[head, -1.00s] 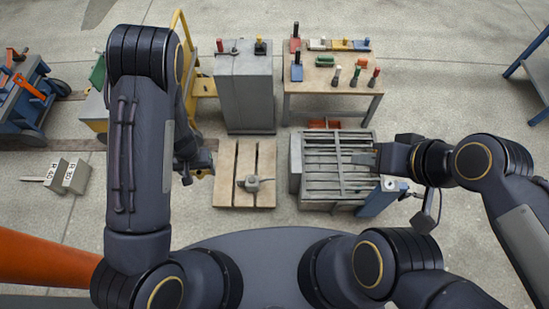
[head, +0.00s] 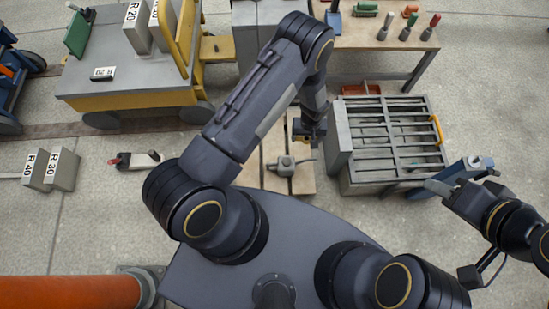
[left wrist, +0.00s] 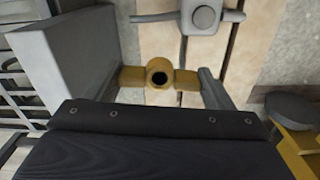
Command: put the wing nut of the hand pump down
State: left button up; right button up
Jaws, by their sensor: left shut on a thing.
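The wing nut (left wrist: 159,76) is a small brass-coloured piece with a round hub and two side wings, seen in the left wrist view. My left gripper (head: 308,132) is shut on it by its wings, over the wooden pallet (head: 272,157). A grey fitting with side handles (head: 283,165) sits on the pallet just in front of the gripper; it also shows in the left wrist view (left wrist: 205,16). I cannot tell whether it is the hand pump. My right gripper (head: 437,188) is beside the mould's near right corner; its jaw gap is unclear.
The grey slatted panel mould (head: 343,145) stands right of the pallet, with a blue part (head: 458,172) beside it. A yellow cart (head: 130,103) and a workbench with tools (head: 380,40) stand behind. Weights (head: 62,169) and a red-and-grey tool (head: 137,160) lie on the left floor.

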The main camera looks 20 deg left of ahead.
pick_arm(q)
notch_tip(320, 180, down, 6)
jog(key=d+n+b, duration=0.1)
jog(key=d+b, duration=0.1)
jog(key=b, duration=0.4)
send_over(274, 157)
jog(key=f, duration=0.6)
jog(key=d+f, duration=0.1)
jog(key=f, duration=0.2)
jog(key=shift+w, duration=0.15)
jog(key=shift+a+f, duration=0.2)
jog(key=shift+f, duration=0.05)
jog(key=shift+a+f+b, duration=0.2)
jog(key=shift+f+b, duration=0.6)
jog(key=shift+f, duration=0.9)
pick_arm(e)
notch_tip(274, 157, down, 10)
jog(key=shift+r, duration=0.25)
pick_arm(q)
jog(key=shift+f, duration=0.25)
jog(key=o, duration=1.1)
jog(key=shift+r, duration=0.1)
pick_arm(e)
jog(key=shift+f, duration=0.15)
